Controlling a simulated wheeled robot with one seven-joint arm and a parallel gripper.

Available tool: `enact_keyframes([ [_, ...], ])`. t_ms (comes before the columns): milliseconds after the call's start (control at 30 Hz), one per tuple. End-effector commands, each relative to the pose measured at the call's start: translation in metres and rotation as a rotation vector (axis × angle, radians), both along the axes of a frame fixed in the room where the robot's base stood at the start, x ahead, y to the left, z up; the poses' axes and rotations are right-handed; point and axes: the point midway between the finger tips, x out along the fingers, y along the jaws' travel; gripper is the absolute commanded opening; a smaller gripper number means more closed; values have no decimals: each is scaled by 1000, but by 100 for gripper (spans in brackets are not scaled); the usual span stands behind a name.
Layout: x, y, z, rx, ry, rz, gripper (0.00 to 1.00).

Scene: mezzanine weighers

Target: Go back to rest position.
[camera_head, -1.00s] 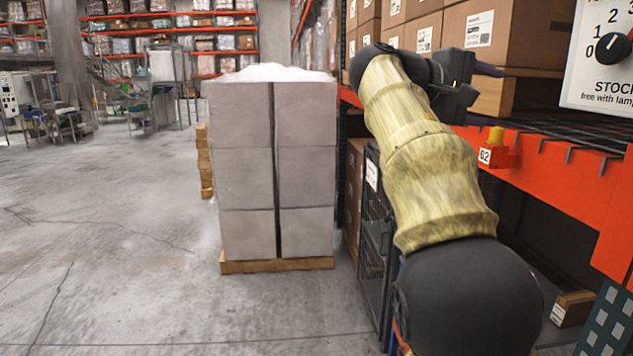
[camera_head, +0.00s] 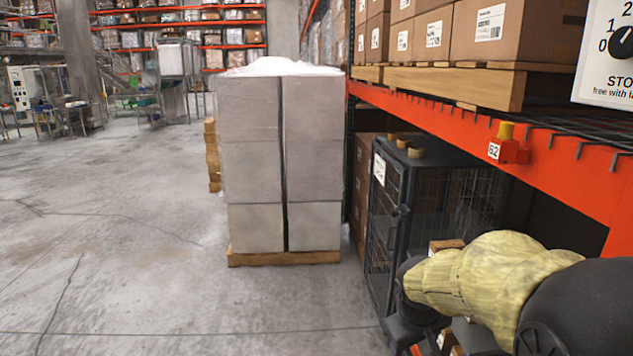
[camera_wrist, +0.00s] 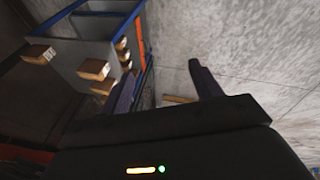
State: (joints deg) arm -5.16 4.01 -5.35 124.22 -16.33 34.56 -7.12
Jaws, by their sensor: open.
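My gripper (camera_wrist: 165,82) shows in the wrist view with its two dark fingers spread apart and nothing between them. Concrete floor shows beyond the fingers. In the head view my arm, in a yellowish sleeve, reaches in from the lower right and bends down in front of the wire cage; the gripper's fingers are not clear there.
A black wire cage (camera_head: 379,225) stands under the orange shelf beam (camera_head: 570,158), close to my arm. A pallet of wrapped grey boxes (camera_head: 252,165) stands left of it. The floor at left is clear.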

Motion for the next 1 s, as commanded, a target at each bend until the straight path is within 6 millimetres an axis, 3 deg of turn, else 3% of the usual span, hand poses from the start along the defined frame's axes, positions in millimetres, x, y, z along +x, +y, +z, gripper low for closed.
enact_keyframes([
  [33, -19, 6, -17, 49, 16, -41, 64],
  [200, -75, 25, -59, 191, 43, -196, 64],
  [333, -102, 32, -76, 245, 54, -278, 64],
  [467, -110, 34, -81, 260, 56, -305, 64],
  [900, -109, 34, -81, 257, 57, -301, 64],
  [933, -109, 34, -81, 257, 57, -301, 62],
  [1000, -109, 34, -81, 257, 57, -301, 48],
])
